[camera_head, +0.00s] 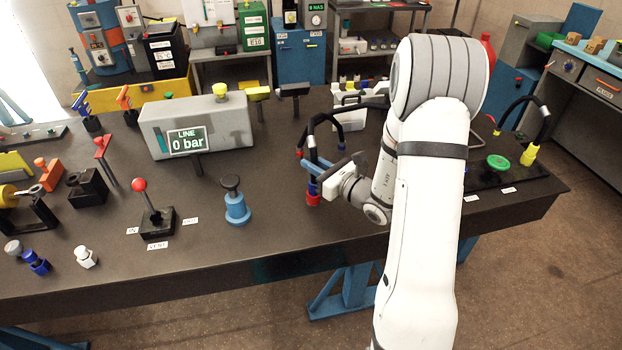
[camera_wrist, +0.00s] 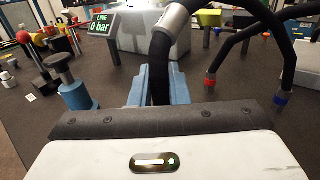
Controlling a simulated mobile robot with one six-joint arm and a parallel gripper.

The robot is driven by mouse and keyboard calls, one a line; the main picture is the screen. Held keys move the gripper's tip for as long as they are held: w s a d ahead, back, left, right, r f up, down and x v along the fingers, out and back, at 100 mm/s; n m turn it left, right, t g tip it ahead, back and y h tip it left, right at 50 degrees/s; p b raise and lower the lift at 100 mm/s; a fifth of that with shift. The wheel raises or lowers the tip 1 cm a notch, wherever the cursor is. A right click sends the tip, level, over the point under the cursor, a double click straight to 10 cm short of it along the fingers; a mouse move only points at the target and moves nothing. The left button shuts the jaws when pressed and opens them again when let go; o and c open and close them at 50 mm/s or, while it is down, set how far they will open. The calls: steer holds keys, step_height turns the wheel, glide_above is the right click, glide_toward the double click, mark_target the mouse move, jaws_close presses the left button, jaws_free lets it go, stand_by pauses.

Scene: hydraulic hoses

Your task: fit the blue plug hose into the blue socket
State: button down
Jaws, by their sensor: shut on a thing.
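My gripper (camera_head: 318,168) has its blue jaws shut on a black hose (camera_wrist: 161,65) that has a grey sleeve, low over the table. The jaws also show in the wrist view (camera_wrist: 150,87). Under them in the head view is a blue band (camera_head: 312,187), with a red fitting (camera_head: 313,198) directly below it. I cannot tell whether the two are joined or only lined up. The held hose's lower end is hidden by my gripper in the wrist view. Two more black hose ends stand beyond the jaws there, one with a red collar (camera_wrist: 210,80), one with a blue collar (camera_wrist: 281,97). I cannot make out a separate blue socket.
A blue cylinder with a dark knob (camera_head: 237,205) stands left of my gripper. Behind it is a grey box with a "LINE 0 bar" display (camera_head: 188,141). A red-knobbed lever (camera_head: 150,205) stands farther left. A green wheel (camera_head: 498,162) and yellow fitting (camera_head: 530,154) are at right.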

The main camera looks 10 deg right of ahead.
steer(key=shift+r, duration=0.1)
steer(key=shift+r, duration=4.95)
steer(key=shift+b, duration=0.4)
steer(key=shift+s, duration=0.1)
